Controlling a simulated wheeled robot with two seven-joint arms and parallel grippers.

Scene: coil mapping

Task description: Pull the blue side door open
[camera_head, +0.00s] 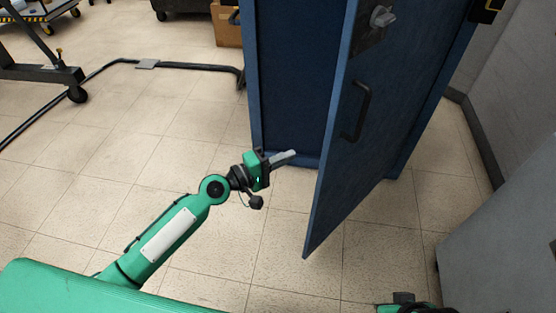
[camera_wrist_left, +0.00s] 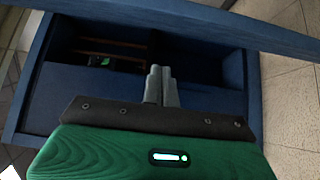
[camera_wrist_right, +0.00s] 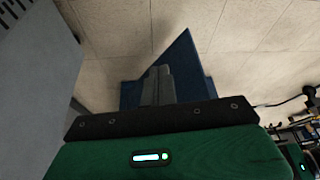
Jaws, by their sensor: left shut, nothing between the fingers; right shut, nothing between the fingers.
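The blue side door (camera_head: 345,190) stands well open from the blue cabinet (camera_head: 290,85), swung toward me. Its outer face has a black pull handle (camera_head: 356,112) and a grey latch knob (camera_head: 380,17). My left gripper (camera_head: 290,157) is shut and empty, in front of the cabinet opening, left of the door's free edge and apart from it. In the left wrist view, the shut fingers (camera_wrist_left: 161,85) point at the cabinet's inside, with the door (camera_wrist_left: 200,25) across the top. My right gripper (camera_wrist_right: 158,83) is shut and empty; the blue door (camera_wrist_right: 185,70) lies beyond its fingers.
A grey cabinet (camera_head: 505,235) stands at the right, near my right arm. A black cable (camera_head: 190,66) runs along the floor to the blue cabinet. A wheeled grey frame (camera_head: 40,72) is at the upper left.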

